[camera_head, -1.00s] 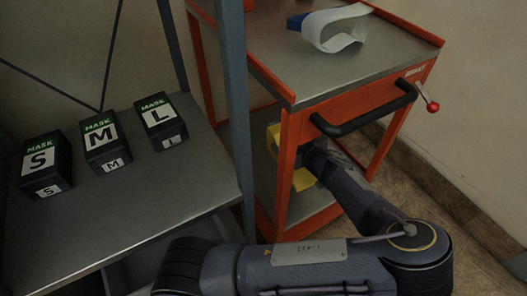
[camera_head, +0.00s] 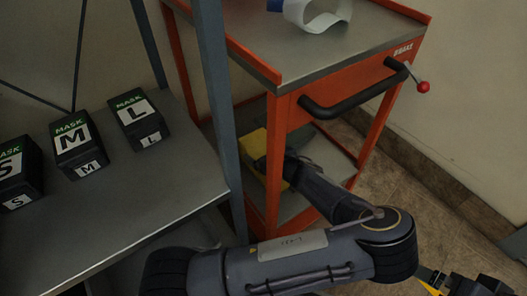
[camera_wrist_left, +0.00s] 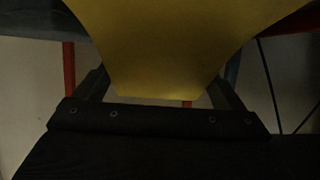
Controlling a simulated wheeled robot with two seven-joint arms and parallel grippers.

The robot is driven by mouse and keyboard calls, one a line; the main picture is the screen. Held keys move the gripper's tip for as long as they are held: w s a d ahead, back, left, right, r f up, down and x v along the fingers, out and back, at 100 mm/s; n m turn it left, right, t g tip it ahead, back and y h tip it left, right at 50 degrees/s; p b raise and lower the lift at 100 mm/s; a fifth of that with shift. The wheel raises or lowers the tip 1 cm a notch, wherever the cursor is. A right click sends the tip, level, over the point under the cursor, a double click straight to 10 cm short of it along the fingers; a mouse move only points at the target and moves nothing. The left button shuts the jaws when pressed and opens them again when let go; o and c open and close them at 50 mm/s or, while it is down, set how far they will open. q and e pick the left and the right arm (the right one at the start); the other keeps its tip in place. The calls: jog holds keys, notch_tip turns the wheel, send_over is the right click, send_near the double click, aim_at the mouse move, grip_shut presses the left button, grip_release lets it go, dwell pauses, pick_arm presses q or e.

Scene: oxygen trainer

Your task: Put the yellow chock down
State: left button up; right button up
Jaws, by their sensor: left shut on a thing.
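The yellow chock (camera_head: 254,145) is at the left side of the orange cart, low down, behind its near leg. My left gripper (camera_head: 264,164) is shut on it, partly hidden by that leg. In the left wrist view the chock (camera_wrist_left: 160,45) fills the space between the two dark fingers (camera_wrist_left: 160,95). I cannot tell whether its underside touches the cart's lower shelf (camera_head: 325,153). At the bottom right of the head view is a dark, cut-off part with a yellow strip (camera_head: 432,279), perhaps my right gripper; its jaws cannot be made out.
The orange cart (camera_head: 345,107) has a black handle (camera_head: 355,103) and a red-knobbed brake lever (camera_head: 422,87). A white band (camera_head: 315,14) lies on its top. A blue-grey post (camera_head: 217,90) stands left of it. Mask boxes S, M and L (camera_head: 138,118) sit on a grey table (camera_head: 130,215).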

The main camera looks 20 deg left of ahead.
pick_arm(q)
jog(key=o, duration=1.1)
jog(key=shift+f, duration=0.1)
jog(key=p+v, duration=0.3)
jog(key=v, duration=0.7)
jog(key=shift+s+d+r+p, duration=0.1)
jog(key=shift+d+r+p, duration=0.15)
jog(key=shift+r+p, duration=0.1)
jog(key=shift+s+d+r, duration=0.15)
jog(key=shift+s+d, duration=0.25)
jog(key=shift+d, duration=0.15)
jog(key=shift+d, duration=0.1)
